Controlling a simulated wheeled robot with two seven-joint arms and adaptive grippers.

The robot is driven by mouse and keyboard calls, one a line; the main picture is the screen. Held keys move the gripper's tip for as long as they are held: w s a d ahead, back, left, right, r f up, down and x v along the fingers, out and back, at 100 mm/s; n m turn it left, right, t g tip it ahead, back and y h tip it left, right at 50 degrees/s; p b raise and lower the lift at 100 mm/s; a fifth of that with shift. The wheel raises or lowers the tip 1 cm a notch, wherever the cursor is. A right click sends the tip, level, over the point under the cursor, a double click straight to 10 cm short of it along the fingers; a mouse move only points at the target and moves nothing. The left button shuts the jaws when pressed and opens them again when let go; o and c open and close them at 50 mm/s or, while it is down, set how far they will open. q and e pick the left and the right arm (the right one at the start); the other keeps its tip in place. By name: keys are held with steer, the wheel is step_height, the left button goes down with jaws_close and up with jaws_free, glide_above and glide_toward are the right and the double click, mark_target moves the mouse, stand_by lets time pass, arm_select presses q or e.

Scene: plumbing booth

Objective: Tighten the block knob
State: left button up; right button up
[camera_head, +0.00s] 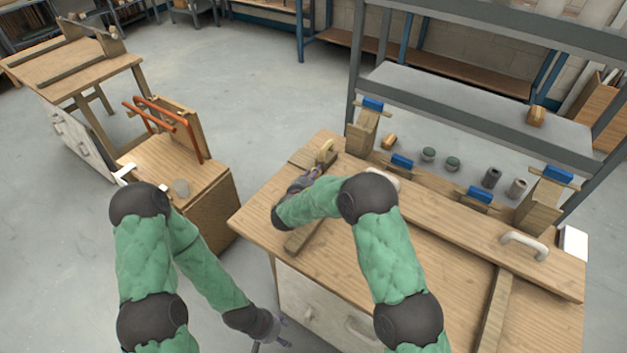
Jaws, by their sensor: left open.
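A workbench (440,250) with a wooden top stands at the centre right. On its left part a small yellowish piece (325,149), which may be the block knob, sits at the end of a dark wooden bar. My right gripper (313,173) is just in front of this piece; its fingers are small and partly hidden by my forearm, so I cannot tell whether they touch it or are shut. My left gripper (271,340) hangs low in front of the bench, open and empty, away from the piece.
Wooden blocks with blue tops (371,104) stand along the bench's back edge. Green round parts (428,154) sit on the shelf behind. A wooden cabinet with orange bars (165,118) stands left; the floor between is clear.

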steer(key=shift+s+f+m+y+b, duration=0.2)
steer(key=shift+f+m+y+b, duration=0.35)
steer(key=shift+b, duration=1.05)
steer(key=shift+r, duration=0.1)
steer(key=o, duration=1.1)
steer(key=shift+w+r+t+h, duration=0.1)
steer(key=shift+r+t+h, duration=0.05)
steer(key=shift+t+h, duration=0.15)
steer(key=shift+r, duration=0.1)
steer(key=v, duration=1.2)
